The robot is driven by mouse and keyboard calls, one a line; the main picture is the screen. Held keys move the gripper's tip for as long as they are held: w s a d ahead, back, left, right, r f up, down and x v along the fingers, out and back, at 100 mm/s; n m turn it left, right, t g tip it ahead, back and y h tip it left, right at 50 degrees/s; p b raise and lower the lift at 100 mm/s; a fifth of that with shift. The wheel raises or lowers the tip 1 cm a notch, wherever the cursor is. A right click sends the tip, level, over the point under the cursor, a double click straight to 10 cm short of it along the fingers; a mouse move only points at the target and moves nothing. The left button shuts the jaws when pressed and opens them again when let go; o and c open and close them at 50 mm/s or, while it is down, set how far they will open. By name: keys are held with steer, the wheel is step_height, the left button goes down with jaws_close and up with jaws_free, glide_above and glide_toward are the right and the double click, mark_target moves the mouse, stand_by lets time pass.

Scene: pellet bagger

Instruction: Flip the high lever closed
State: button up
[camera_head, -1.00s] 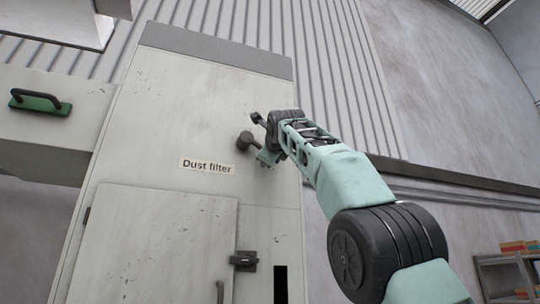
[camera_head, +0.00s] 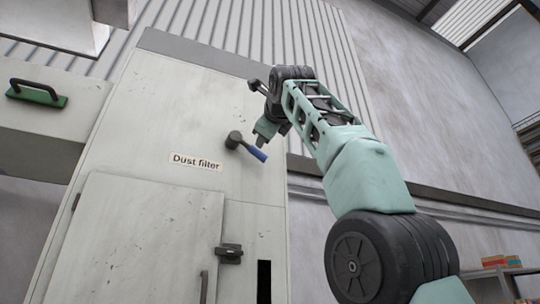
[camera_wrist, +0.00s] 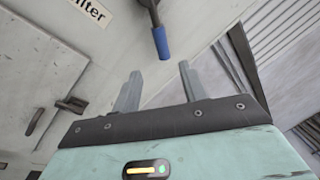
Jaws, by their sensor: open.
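The high lever (camera_head: 252,150) sits on the upper right of the dust filter cabinet (camera_head: 150,130), right of the "Dust filter" label (camera_head: 196,162). It has a dark round hub and a blue grip pointing down and right. In the wrist view the lever's blue grip (camera_wrist: 161,43) hangs at the top, beyond the fingertips and roughly between their lines. My gripper (camera_wrist: 157,70) is open, with nothing between its two grey fingers. In the head view my gripper (camera_head: 264,134) is just beside the lever, partly hidden by my wrist.
A cabinet door with a dark latch (camera_head: 229,253) and a handle (camera_head: 204,287) is below. A green-based handle (camera_head: 37,94) is on the duct at left. Shelves with boxes (camera_head: 500,262) stand at lower right. The corrugated wall (camera_head: 320,60) lies behind the cabinet.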

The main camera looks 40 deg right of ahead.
steer(key=shift+b+v, duration=0.3)
steer(key=shift+v, duration=1.35)
